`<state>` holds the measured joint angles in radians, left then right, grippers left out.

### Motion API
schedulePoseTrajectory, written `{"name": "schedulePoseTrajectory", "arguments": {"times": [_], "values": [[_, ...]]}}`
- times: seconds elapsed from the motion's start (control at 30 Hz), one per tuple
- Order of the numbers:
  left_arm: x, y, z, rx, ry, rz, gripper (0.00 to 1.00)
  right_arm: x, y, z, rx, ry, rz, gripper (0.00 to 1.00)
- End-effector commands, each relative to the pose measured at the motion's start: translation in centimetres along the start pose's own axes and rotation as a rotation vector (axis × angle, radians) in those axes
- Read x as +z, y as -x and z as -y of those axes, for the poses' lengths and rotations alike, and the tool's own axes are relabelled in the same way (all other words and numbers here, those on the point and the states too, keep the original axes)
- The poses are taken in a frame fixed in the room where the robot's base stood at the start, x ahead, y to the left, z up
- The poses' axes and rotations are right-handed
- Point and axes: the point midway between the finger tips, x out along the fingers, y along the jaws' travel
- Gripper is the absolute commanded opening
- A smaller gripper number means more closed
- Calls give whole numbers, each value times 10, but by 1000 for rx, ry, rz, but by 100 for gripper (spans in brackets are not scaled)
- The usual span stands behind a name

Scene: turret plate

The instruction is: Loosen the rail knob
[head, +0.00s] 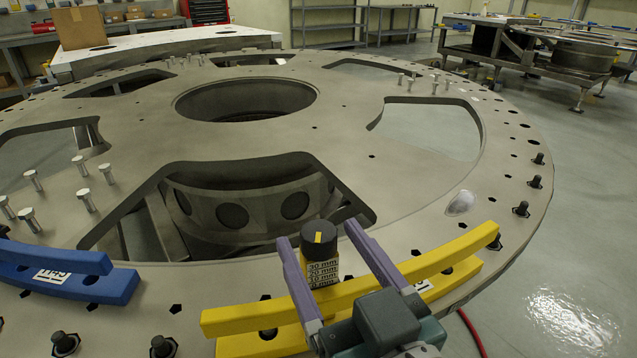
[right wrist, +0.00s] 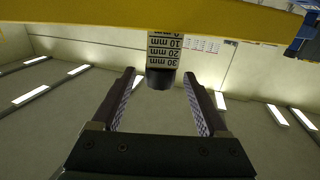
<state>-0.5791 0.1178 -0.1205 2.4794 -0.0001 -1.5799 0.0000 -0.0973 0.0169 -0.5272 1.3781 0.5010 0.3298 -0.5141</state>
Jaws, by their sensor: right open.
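The rail knob (head: 319,238) is a black round cap with a yellow mark on top. It sits on an upright post with a yellow band and a white millimetre scale (head: 322,272), behind the yellow curved rail (head: 350,286). In the right wrist view the dark knob (right wrist: 161,80) shows below the scale. My right gripper (head: 318,236) is open, with one purple finger on each side of the knob and post in the head view. In the right wrist view the knob appears beyond and between the fingertips; I see no contact. My left gripper is not in view.
The large grey turret plate (head: 430,215) has wide cutouts and upright bolts. A blue curved rail (head: 70,275) lies at the left. Black bolts (head: 522,209) line the plate's right edge. Open floor (head: 570,270) lies to the right.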

Motion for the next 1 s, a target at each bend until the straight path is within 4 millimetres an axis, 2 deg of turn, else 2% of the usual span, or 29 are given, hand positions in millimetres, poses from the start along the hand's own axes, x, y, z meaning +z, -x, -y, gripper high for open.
{"name": "schedulePoseTrajectory", "arguments": {"times": [0.1,0.2,0.47,1.0], "values": [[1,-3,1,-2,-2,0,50,0,-14,0,0,-1,-1,77],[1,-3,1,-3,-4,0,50,0,-20,0,0,-2,0,77],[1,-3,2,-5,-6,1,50,0,-21,0,0,-2,1,77],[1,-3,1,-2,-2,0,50,0,-21,0,0,-1,1,17]]}}
